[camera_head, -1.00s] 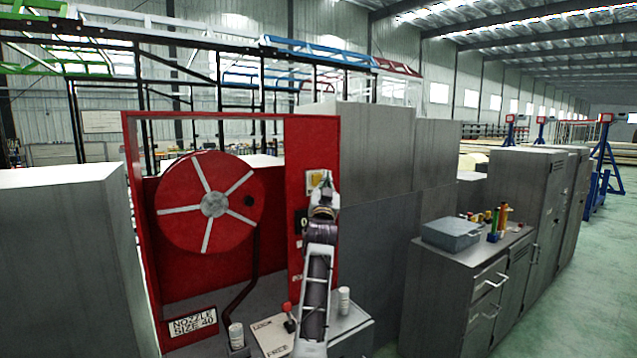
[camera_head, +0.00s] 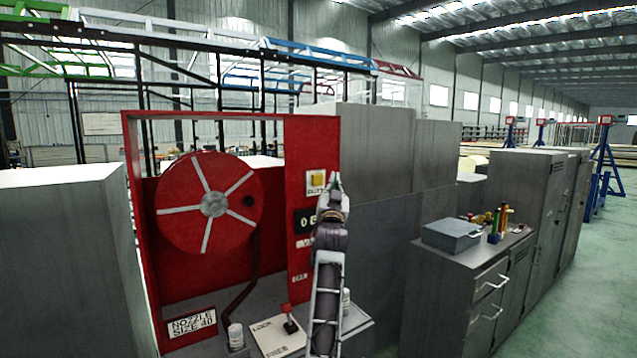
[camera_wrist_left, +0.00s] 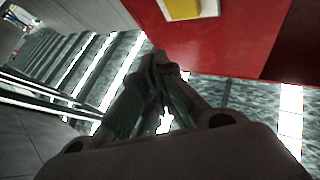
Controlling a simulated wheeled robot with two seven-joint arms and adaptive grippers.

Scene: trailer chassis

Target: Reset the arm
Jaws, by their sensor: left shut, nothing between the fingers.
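My left gripper (camera_head: 334,182) is shut and empty, at the top of my dark arm in the head view. It is just to the right of the yellow button (camera_head: 316,182) on the red panel, by the panel's right edge. The button's face is clear of the gripper. In the left wrist view, the closed fingertips (camera_wrist_left: 162,62) are at the centre, and part of the yellow button (camera_wrist_left: 183,8) shows at the top, apart from them. My right gripper is not in view.
A red hose reel (camera_head: 185,235) is in the red frame at left. Below are a lever (camera_head: 288,318) on a LOCK/FREE plate and a white bottle (camera_head: 236,336). A grey cabinet (camera_head: 450,300) with a toolbox (camera_head: 452,234) stands at right. Open floor (camera_head: 590,290) lies beyond it.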

